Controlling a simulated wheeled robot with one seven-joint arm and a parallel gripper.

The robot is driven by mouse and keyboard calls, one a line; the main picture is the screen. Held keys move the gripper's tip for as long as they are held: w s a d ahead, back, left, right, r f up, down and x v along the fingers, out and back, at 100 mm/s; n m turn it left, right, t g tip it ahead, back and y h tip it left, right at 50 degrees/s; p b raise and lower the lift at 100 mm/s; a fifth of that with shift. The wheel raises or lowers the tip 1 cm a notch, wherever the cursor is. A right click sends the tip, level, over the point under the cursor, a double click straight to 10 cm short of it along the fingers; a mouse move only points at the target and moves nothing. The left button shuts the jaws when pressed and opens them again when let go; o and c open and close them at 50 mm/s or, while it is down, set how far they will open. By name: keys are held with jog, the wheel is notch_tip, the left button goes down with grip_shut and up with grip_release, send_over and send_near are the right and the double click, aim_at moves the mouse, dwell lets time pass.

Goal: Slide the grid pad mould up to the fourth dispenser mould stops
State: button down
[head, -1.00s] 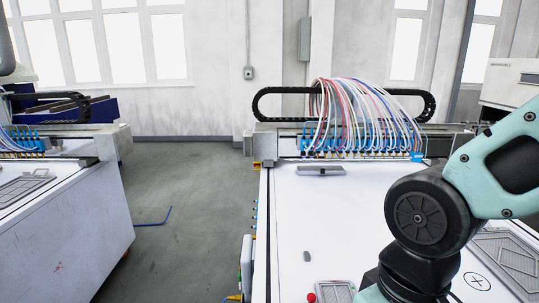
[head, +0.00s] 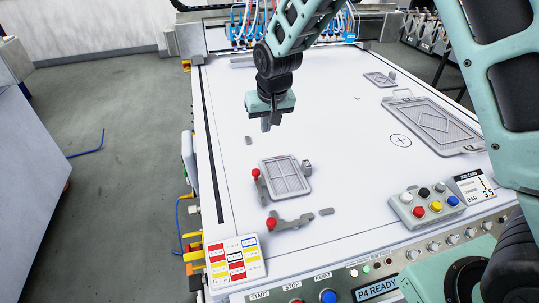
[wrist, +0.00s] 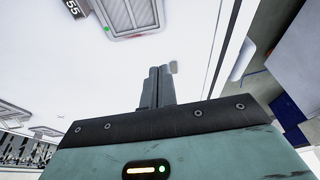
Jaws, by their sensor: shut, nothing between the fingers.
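The grid pad mould (head: 286,178), a grey framed plate with ribs, lies flat on the white table near the front left. A ribbed grey plate, apparently the same mould, shows at the top of the wrist view (wrist: 128,16). Two grey stops with red knobs stand by it, one at its left side (head: 261,190) and one in front (head: 290,221). My gripper (head: 268,124) hangs over the table behind the mould, apart from it. Its fingers (wrist: 157,88) are together and empty. I cannot tell which stops belong to the fourth dispenser.
A larger diamond-patterned mould (head: 438,125) and a small plate (head: 380,79) lie at the right. Small grey blocks sit behind (head: 248,140) and in front (head: 327,211). A button box (head: 428,203) and colour chart (head: 235,260) are at the front. Dispensers (head: 248,30) line the back.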

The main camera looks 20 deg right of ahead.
aim_at(269, 156)
jog(key=shift+m+h, duration=0.3)
jog(key=w+f, duration=0.2)
jog(key=f, duration=0.2)
jog(key=w+d+f+p, duration=0.1)
jog(key=w+f, duration=0.1)
jog(key=f, duration=0.2)
jog(key=w+f+p, duration=0.1)
jog(key=w+f, duration=0.2)
jog(key=shift+d+f, duration=0.4)
jog(key=s, duration=0.1)
jog(key=s+p, duration=0.1)
jog(key=s, duration=0.1)
jog(key=shift+r+p, duration=0.3)
jog(key=shift+s+f, duration=0.15)
jog(key=shift+s, duration=0.45)
jog(key=shift+s, duration=0.1)
